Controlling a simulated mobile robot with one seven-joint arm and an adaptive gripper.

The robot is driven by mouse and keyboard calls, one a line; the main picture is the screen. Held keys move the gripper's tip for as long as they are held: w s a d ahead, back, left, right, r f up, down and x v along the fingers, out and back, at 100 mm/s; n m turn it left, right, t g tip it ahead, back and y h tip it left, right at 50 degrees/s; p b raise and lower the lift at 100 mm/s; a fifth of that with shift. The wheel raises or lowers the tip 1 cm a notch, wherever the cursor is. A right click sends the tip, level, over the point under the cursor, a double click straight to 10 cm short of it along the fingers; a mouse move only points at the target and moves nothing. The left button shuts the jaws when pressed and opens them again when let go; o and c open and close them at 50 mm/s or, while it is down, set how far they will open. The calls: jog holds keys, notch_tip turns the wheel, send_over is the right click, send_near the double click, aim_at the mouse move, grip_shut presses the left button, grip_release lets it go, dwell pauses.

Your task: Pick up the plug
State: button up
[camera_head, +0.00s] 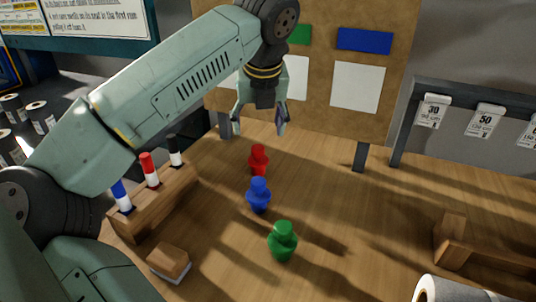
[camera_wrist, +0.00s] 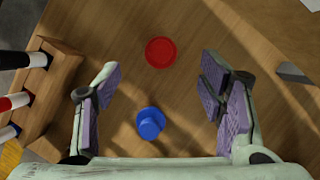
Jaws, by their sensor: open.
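Three small plug-shaped pieces stand upright in a row on the wooden table: a red one (camera_head: 259,160) farthest back, a blue one (camera_head: 259,196) in the middle and a green one (camera_head: 283,242) nearest. My gripper (camera_head: 260,128) is open and empty, pointing down above the table near the red piece. In the wrist view, the red piece (camera_wrist: 160,52) lies just beyond the fingertips, and the blue piece (camera_wrist: 150,123) shows between the open fingers (camera_wrist: 160,78). Neither is touched. The green piece does not show in the wrist view.
A wooden holder (camera_head: 155,207) with blue, red and black markers stands at the left, with a wooden eraser (camera_head: 169,263) in front. A board (camera_head: 325,110) stands behind. A wooden bracket (camera_head: 452,240) and a paper roll (camera_head: 455,291) are at the right. The table's centre right is clear.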

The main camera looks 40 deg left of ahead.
aim_at(258, 149)
jog(key=x, duration=0.4)
jog(key=shift+s+a+f+p, duration=0.1)
jog(key=shift+f+p, duration=0.2)
jog(key=shift+f, duration=0.05)
jog(key=x, duration=0.2)
jog(key=p+x, duration=0.1)
jog(key=x, duration=0.2)
jog(key=shift+d+f+p, duration=0.25)
jog(key=shift+f+p, duration=0.05)
jog(key=shift+f, duration=0.15)
jog(key=shift+c, duration=0.3)
jog(key=c, duration=1.1)
